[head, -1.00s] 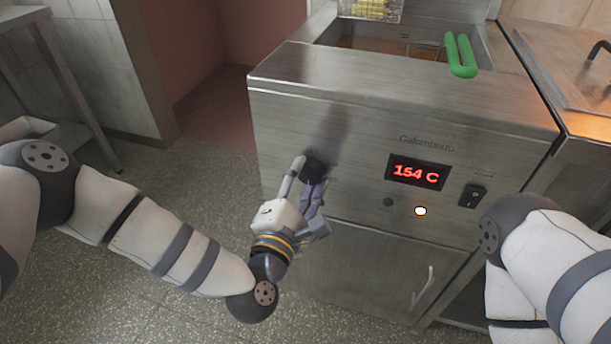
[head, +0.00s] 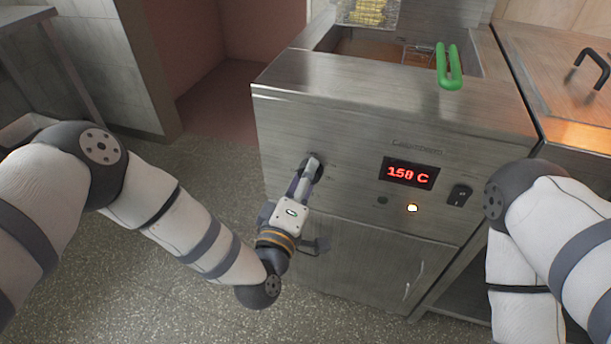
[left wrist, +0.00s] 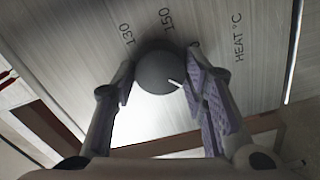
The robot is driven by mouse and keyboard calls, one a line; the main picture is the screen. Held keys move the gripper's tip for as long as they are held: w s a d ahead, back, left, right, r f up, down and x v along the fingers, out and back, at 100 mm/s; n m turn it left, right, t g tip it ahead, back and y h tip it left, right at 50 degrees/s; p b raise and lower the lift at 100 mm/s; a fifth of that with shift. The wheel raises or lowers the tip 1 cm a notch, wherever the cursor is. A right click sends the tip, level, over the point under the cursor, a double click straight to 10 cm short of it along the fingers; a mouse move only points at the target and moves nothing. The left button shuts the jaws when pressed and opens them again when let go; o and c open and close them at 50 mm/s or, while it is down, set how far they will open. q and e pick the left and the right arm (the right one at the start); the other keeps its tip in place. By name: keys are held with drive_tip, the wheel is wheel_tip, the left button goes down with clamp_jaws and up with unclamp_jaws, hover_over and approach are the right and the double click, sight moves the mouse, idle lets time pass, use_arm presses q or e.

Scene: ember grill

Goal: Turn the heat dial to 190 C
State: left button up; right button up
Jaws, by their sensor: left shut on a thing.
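The heat dial (left wrist: 155,72) is a dark round knob on the fryer's steel front. In the left wrist view it sits between the two purple-padded fingers of my left gripper (left wrist: 160,92), which is shut on it. A white mark shows on the dial's right side; the printed 130, 150 and HEAT °C are readable near it, and other numbers are hidden. In the head view my left gripper (head: 301,182) covers much of the dial (head: 314,165). The red display (head: 409,173) appears to read 158 C. My right arm shows at the right, but its gripper is out of view.
A green-handled basket (head: 448,66) sits on the fryer top. Cabinet doors lie below the panel, and open floor (head: 190,310) lies to the left.

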use_arm(q)
drive_tip(key=shift+m+p, duration=0.3)
drive_tip(key=shift+m, duration=0.7)
drive_tip(key=o, duration=1.2)
drive_tip(key=shift+c, duration=0.2)
drive_tip(key=shift+s, duration=0.1)
drive_tip(key=v, duration=1.2)
